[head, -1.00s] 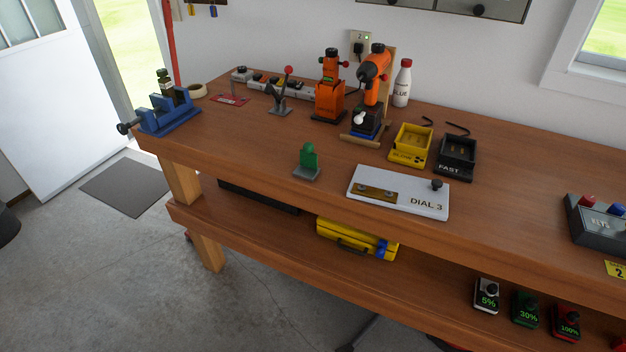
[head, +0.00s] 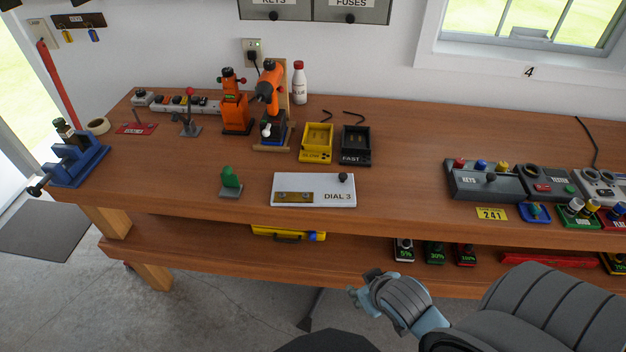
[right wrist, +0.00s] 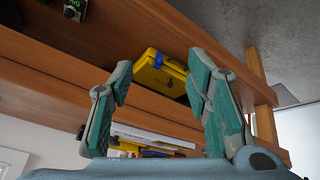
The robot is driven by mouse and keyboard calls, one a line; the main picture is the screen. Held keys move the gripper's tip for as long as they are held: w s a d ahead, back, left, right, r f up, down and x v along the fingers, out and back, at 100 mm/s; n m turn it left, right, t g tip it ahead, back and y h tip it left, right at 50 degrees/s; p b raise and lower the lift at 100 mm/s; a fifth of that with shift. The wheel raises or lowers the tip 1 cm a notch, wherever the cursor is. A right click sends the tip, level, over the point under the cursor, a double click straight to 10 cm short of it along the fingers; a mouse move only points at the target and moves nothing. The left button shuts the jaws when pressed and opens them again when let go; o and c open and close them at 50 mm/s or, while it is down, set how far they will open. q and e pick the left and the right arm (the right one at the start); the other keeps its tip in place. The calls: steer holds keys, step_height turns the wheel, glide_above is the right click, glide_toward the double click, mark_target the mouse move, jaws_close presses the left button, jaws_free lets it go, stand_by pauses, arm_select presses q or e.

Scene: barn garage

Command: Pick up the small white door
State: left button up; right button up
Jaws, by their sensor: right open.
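The small white door (head: 314,189) lies flat near the front edge of the wooden bench in the head view. It has a brass strip with two screws, a dark knob at its right end and the lettering DIAL 3. My right gripper (head: 363,284) is below and in front of the bench edge, apart from the door, and open and empty. In the right wrist view, its two teal fingers (right wrist: 160,88) stand wide apart, and a white edge, apparently the door's (right wrist: 155,136), shows low between them. My left gripper is out of view.
A green block on a grey base (head: 231,182) stands just left of the door. Yellow (head: 317,144) and black (head: 356,146) trays sit behind it. A grey KEYS box (head: 484,182) stands farther right. The lower shelf holds a yellow case (head: 288,234). Bench right of the door is clear.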

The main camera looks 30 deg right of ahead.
mark_target(343, 175)
steer(key=w+d+r+m+t+h, duration=0.1)
steer(key=w+d+r+t, duration=0.2)
steer(key=w+d+r, duration=0.35)
steer(key=w+d+r+m+t, duration=0.1)
steer(key=w+d+r+t, duration=0.25)
steer(key=w, duration=0.55)
steer(key=shift+m, duration=0.3)
steer(key=x, duration=0.4)
steer(key=b+x, duration=0.1)
steer(key=x, duration=0.4)
steer(key=b+x, duration=0.1)
steer(key=x, duration=0.4)
steer(key=shift+w+d+r, duration=0.2)
steer(key=shift+w+d, duration=0.05)
steer(key=shift+w, duration=0.1)
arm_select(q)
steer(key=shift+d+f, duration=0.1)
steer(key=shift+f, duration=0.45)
arm_select(e)
steer(key=shift+r, duration=0.15)
jaws_close()
